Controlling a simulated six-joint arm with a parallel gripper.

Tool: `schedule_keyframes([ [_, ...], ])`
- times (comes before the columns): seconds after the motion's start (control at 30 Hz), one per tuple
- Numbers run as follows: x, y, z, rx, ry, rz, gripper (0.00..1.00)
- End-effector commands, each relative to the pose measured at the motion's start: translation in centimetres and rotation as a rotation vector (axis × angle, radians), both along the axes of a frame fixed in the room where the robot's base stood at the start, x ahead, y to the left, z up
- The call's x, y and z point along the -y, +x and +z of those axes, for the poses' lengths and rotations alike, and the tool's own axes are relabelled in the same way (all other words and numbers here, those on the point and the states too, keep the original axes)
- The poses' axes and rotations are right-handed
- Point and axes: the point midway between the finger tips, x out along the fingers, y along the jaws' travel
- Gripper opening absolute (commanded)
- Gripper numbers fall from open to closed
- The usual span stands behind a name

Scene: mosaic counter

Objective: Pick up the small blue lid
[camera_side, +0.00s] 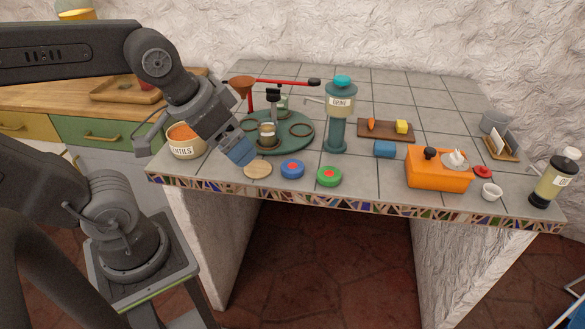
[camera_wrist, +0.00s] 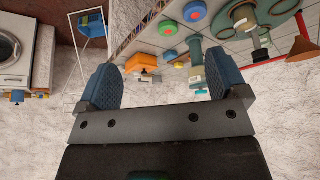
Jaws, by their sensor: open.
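The small blue lid (camera_side: 292,169), round with a red centre, lies flat near the front edge of the counter. It also shows at the top of the wrist view (camera_wrist: 195,11). My gripper (camera_side: 238,152) is above the counter's front left part, to the left of the lid and apart from it. In the wrist view my gripper's two blue fingers (camera_wrist: 163,80) stand wide apart with nothing between them.
A similar green lid (camera_side: 329,177) lies just right of the blue one, and a wooden disc (camera_side: 258,170) just left. Behind stand a green round stand (camera_side: 285,147) and a teal dispenser (camera_side: 338,130). A lentils bowl (camera_side: 187,148) is left; an orange box (camera_side: 438,180) is right.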

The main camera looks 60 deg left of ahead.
Motion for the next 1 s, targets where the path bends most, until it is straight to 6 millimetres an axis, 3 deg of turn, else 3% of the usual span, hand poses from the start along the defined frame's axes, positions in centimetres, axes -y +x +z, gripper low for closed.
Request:
schedule_keyframes([
  [0.17,-0.7,3.2,0.3,-0.090,-0.071,0.254,0.92],
  [0.33,-1.9,8.3,-0.3,-0.179,-0.138,0.657,0.92],
  [0.6,-3.8,15.6,-3.8,-0.208,-0.163,1.264,0.92],
  [0.8,-4.5,18.1,-5.9,-0.178,-0.157,1.494,0.92],
  [1.0,-5.1,18.4,-8.0,-0.172,-0.156,1.535,0.92],
])
